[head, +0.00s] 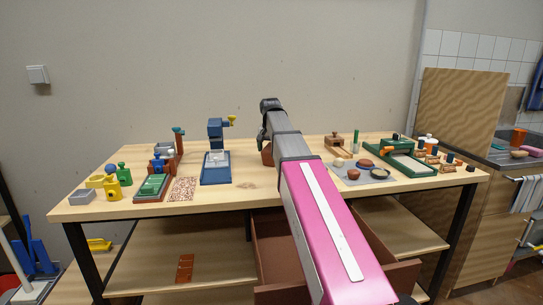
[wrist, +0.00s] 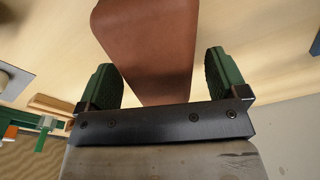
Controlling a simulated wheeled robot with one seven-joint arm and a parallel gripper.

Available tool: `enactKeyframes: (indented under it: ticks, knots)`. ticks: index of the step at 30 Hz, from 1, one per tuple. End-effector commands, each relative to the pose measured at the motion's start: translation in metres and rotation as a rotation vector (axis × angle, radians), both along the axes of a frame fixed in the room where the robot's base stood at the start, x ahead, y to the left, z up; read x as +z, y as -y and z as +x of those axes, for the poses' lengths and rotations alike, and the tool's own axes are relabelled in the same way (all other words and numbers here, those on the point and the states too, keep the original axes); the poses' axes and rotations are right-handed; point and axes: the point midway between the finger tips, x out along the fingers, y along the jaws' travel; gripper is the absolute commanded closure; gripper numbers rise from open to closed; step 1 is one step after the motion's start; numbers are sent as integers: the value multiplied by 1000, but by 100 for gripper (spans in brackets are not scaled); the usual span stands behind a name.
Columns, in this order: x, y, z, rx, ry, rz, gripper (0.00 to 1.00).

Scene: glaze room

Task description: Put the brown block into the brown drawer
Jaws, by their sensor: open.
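The brown block (wrist: 150,45) fills the space between the two green fingers of my gripper (wrist: 160,80) in the wrist view. The fingers are open, with a visible gap on each side of the block. In the head view the block (head: 267,154) shows partly beside my arm on the wooden table, and the arm hides the rest. The brown drawer (head: 268,255) stands pulled out below the tabletop. My arm crosses over it and covers its middle.
On the wooden table (head: 250,195), a blue device (head: 215,168), green tray (head: 152,188) and speckled tile (head: 183,189) stand left of my arm. A grey mat (head: 352,180) with bowls and a green frame (head: 405,165) stand right. A brown piece (head: 185,268) lies on the lower shelf.

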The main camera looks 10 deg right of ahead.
Motion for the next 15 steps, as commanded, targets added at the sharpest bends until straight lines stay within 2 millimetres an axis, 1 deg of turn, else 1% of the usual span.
enactKeyframes:
  ticks: [2, 3, 5, 6, 8, 9, 10, 11, 15]
  knots:
    - [0, 0, 0, 0, 0, 0, 8]
    - [0, 0, 0, 0, 0, 0, 22]
    - [0, 0, 0, 0, 0, 0, 41]
    - [0, 0, 0, 0, 0, 0, 54]
    - [0, 0, 0, 0, 0, 0, 74]
    - [0, 0, 0, 0, 0, 0, 87]
    - [0, 0, 0, 0, 0, 0, 96]
    - [1, 0, 0, 0, 1, 0, 100]
    - [1, 0, 0, 0, 1, 0, 100]
